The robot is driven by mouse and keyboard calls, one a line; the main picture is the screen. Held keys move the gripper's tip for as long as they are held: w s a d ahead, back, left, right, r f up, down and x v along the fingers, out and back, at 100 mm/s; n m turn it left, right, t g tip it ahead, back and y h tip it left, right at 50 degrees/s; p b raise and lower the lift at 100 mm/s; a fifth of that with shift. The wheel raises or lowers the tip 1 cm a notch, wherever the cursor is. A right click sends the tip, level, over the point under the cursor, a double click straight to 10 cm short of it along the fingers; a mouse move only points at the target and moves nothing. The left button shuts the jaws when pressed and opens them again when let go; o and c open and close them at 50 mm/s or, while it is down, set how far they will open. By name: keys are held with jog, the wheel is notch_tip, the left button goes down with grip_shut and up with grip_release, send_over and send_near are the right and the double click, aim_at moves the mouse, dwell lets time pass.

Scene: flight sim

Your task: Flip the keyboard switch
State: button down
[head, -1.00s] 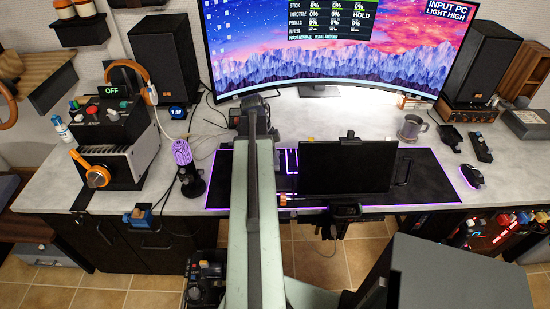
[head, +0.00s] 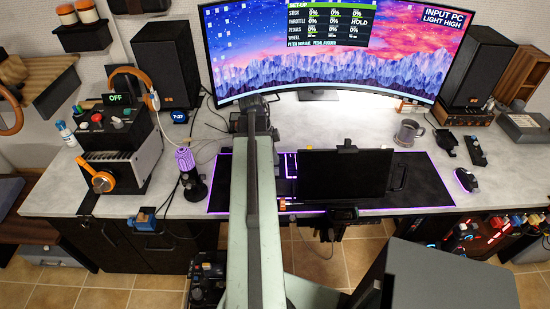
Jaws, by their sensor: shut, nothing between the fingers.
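The keyboard (head: 290,165) shows only as a small purple-lit part on the black desk mat (head: 430,180). My arm and a black panel (head: 345,175) cover most of it. No switch on it can be made out. Another control box (head: 115,125) at the left carries a green "OFF" display and several coloured knobs; I cannot tell whether it bears on the keyboard. My green arm rises from the bottom middle across the mat, and its dark far end stands in front of the monitor's lower left. My gripper's fingers are hidden.
The curved monitor (head: 330,50) spans the back, with speakers (head: 165,60) on both sides. A purple microphone (head: 190,172) stands left of my arm. A metal mug (head: 407,132) and a mouse (head: 466,180) are at the right. A dark grey block (head: 450,275) fills the lower right.

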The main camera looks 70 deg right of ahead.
aim_at(277, 173)
jog(key=d+p+v, duration=0.1)
jog(key=p+v, duration=0.7)
jog(key=v, duration=0.2)
jog(key=shift+a, duration=0.4)
jog(key=shift+s+a, duration=0.1)
jog(key=shift+a, duration=0.4)
jog(key=shift+f, duration=0.1)
jog(key=b+x, duration=1.3)
jog(key=shift+w+a+f, duration=0.2)
jog(key=shift+w+f, duration=0.1)
jog(key=shift+f, duration=0.15)
jog(key=shift+b, duration=0.3)
